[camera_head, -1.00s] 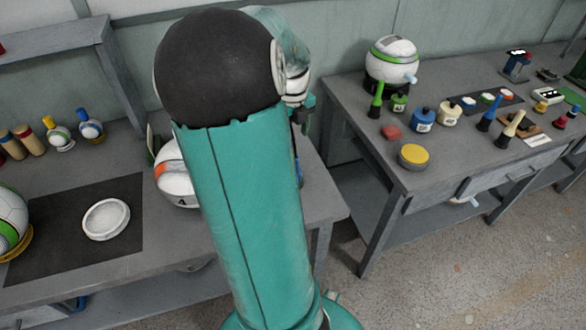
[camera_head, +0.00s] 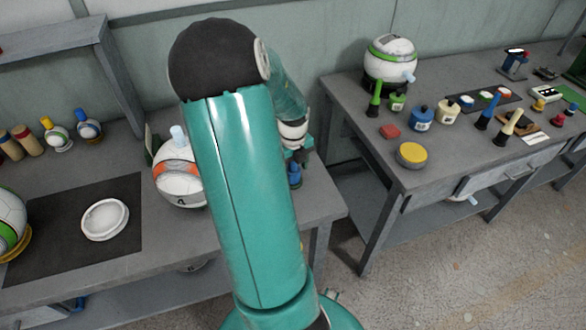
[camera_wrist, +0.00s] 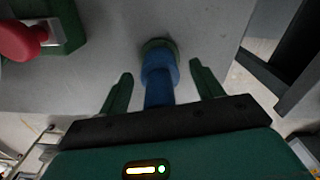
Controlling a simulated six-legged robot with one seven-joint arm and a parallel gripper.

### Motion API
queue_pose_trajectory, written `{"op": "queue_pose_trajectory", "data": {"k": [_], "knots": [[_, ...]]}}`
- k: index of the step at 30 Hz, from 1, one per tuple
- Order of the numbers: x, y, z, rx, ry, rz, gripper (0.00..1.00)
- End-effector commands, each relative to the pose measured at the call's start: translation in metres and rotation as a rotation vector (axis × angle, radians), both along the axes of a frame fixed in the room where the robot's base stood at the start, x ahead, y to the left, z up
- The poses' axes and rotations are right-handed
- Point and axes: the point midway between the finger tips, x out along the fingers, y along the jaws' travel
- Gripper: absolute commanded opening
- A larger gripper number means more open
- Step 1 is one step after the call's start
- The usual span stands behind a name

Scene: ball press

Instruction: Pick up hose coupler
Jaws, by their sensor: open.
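A blue cylindrical part (camera_wrist: 160,75), likely the hose coupler, stands on the grey table in the wrist view, with a dark green end at its far side. My gripper (camera_wrist: 161,70) is open, with one green finger on each side of the blue part. The fingers are apart from it, with a visible gap on both sides. In the head view the blue part (camera_head: 294,175) shows just below my gripper (camera_head: 298,157), near the right end of the left table. My arm hides part of the table there.
A red rounded part on a green block (camera_wrist: 62,25) lies left in the wrist view. A white ball with an orange band (camera_head: 178,185) sits left of my arm. A white ring dish (camera_head: 105,219) lies on a black mat. The right table (camera_head: 365,140) holds several small parts.

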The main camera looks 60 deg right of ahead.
Motion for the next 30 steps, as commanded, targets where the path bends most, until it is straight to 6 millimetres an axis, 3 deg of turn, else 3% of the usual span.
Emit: {"op": "queue_pose_trajectory", "data": {"k": [8,16,25,30], "knots": [[0.0,0.0,-0.006,-0.001,-0.001,0.001,0.66],[0.0,0.0,-0.006,-0.001,-0.001,0.001,0.17],[0.001,0.0,-0.003,-0.001,-0.002,0.001,0.17],[0.001,0.0,0.02,-0.004,-0.003,0.002,0.17]]}}
